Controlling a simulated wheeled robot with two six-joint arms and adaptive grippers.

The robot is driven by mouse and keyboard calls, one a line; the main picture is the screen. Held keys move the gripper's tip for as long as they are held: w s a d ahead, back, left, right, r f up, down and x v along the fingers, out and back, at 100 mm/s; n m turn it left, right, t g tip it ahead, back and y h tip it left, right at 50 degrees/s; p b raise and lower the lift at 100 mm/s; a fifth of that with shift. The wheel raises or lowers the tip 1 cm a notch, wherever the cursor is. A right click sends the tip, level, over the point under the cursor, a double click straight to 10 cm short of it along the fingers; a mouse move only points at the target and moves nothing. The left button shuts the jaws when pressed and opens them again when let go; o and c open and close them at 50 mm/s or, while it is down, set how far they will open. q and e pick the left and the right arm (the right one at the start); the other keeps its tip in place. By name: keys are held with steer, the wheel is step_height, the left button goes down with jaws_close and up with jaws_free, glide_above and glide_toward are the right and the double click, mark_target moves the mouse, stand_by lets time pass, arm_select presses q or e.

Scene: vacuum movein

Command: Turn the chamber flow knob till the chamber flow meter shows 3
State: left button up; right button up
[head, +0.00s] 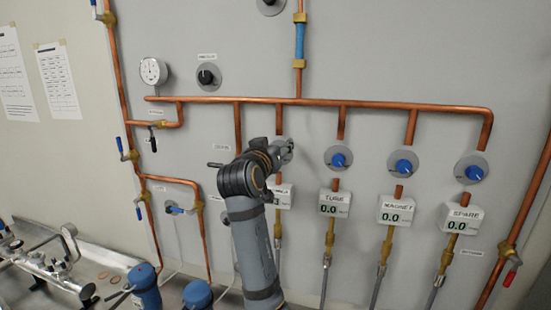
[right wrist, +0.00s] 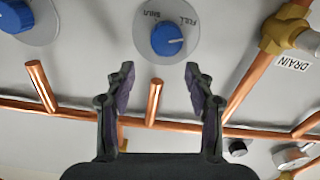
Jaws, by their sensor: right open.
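The chamber flow knob, a blue dial (right wrist: 167,38) on a round grey plate with upside-down lettering, shows in the right wrist view. In the head view my right arm and gripper hide it. My right gripper (head: 287,147) is at the panel there. The wrist view shows the gripper (right wrist: 158,75) open and empty. The knob lies just beyond the fingertips, roughly centred between them, with no contact visible. The chamber flow meter (head: 284,197) is a white box partly hidden by my arm; its reading is unclear. My left gripper is not in view.
Tube (head: 335,203), magnet (head: 396,211) and spare (head: 459,218) meters read 0.0 below their blue knobs. A neighbouring blue knob (right wrist: 15,16) sits left in the wrist view. A copper pipe stub (right wrist: 154,100) lies between the fingers. The drain fitting (right wrist: 285,32) is at right.

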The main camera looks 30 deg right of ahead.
step_height(320, 180, up, 6)
steer(key=shift+w+d+r, duration=0.1)
steer(key=shift+r, duration=0.15)
steer(key=shift+f, duration=0.15)
stand_by(0.3)
